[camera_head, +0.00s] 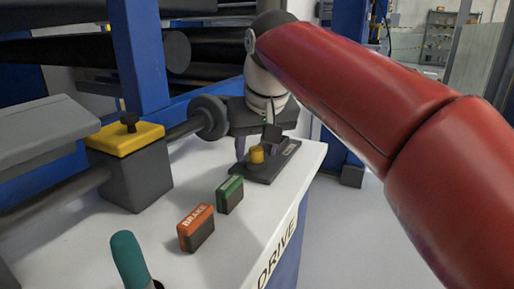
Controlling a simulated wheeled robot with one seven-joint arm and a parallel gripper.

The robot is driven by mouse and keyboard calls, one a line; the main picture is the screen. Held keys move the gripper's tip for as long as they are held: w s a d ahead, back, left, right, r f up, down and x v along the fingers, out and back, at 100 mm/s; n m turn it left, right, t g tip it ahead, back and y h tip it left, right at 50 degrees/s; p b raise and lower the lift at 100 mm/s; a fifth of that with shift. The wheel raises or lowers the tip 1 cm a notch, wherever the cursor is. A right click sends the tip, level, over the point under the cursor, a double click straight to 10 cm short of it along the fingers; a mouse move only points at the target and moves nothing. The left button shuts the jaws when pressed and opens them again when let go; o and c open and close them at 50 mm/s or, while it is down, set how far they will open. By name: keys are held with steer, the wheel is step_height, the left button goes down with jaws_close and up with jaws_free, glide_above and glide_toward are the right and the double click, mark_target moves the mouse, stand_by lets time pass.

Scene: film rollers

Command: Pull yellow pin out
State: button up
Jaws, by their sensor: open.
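The yellow pin (257,154) stands upright in a dark base plate (272,165) near the far right corner of the white table top. Only its short yellow head shows. My gripper (258,145) is at the end of my red arm, pointing down over the plate. Its fingers are spread, one to the left of the pin and one to the right and behind it. I cannot tell whether either finger touches the pin.
On the white top (160,235) are an orange BRAKE block (195,222), a green block (230,193) and a teal handle (128,258). A yellow-capped grey block (127,140) holds a shaft at the left. A blue post (140,55) and dark rollers (100,50) stand behind.

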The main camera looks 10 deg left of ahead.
steer(key=shift+c, duration=0.5)
jaws_close()
steer(key=shift+r+p, duration=0.95)
steer(key=shift+p, duration=0.3)
steer(key=shift+f, duration=0.1)
steer(key=shift+o, duration=0.5)
jaws_free()
